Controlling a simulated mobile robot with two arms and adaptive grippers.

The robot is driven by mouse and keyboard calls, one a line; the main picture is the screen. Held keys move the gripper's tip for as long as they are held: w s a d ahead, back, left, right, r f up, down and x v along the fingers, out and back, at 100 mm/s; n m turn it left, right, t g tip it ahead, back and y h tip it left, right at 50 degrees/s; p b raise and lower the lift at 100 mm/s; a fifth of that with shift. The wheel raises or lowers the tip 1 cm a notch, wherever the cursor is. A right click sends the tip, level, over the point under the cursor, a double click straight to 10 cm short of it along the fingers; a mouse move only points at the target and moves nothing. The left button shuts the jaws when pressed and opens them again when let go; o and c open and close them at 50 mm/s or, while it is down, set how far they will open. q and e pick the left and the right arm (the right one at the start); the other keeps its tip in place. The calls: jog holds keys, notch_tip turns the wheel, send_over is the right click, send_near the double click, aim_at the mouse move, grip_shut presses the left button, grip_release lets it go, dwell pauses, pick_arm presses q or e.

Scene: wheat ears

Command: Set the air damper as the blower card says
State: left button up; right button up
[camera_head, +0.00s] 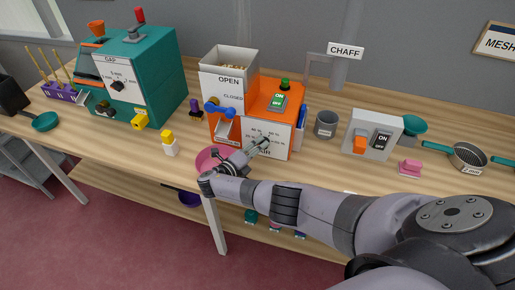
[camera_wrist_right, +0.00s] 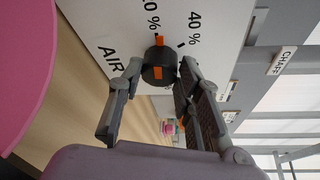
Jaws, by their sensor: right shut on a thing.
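The air damper knob (camera_wrist_right: 158,62) is a dark round knob with orange marks, on a white panel (camera_wrist_right: 105,20) lettered AIR in the right wrist view. Its upper orange mark lies between a partly hidden percent label (camera_wrist_right: 150,16) and the "40 %" label (camera_wrist_right: 194,28). My right gripper (camera_wrist_right: 160,70) is shut on the knob, one finger on each side. In the head view my right gripper (camera_head: 260,145) is in front of the white scale panel of the orange blower (camera_head: 254,99) and hides the knob. I cannot make out a separate blower card. My left gripper is not in view.
A pink bowl (camera_head: 205,160) stands close beside my right wrist. A blue-handled lever (camera_head: 220,109) is on the blower's left side. A grey cup (camera_head: 326,124) and a switch box (camera_head: 373,134) stand to the right. A teal machine (camera_head: 160,80) stands left.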

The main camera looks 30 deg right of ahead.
dwell(0.3)
jog(key=o, duration=1.1)
jog(key=shift+o, duration=0.2)
jog(key=v, duration=1.2)
